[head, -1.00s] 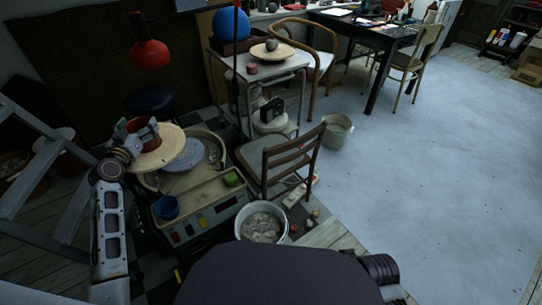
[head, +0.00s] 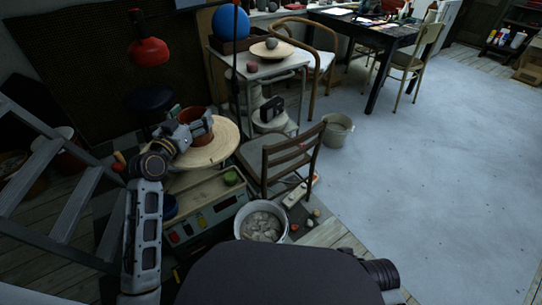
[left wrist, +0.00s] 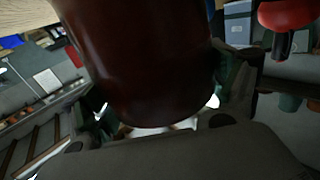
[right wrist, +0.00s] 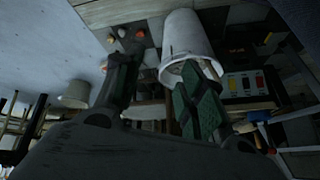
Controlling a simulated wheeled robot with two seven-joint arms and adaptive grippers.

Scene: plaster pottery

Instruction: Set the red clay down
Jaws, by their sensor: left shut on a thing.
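The red clay (head: 200,124) is a reddish-brown, pot-like cylinder above the round pale wooden disc (head: 215,152). My left gripper (head: 187,130) is shut on its side. In the left wrist view the red clay (left wrist: 140,60) fills the space between the fingers as a dark red-brown wall. The disc covers the wheel head of the pottery wheel (head: 205,190); I cannot tell whether disc and wheel touch. The clay's base is hidden. My right gripper (right wrist: 160,95) is open and empty in the right wrist view, its fingers apart.
A wooden chair (head: 280,160) stands right of the wheel. A white bucket (head: 262,222) stands in front of it. A grey stepladder (head: 50,180) is at the left. The pale floor at the right is clear.

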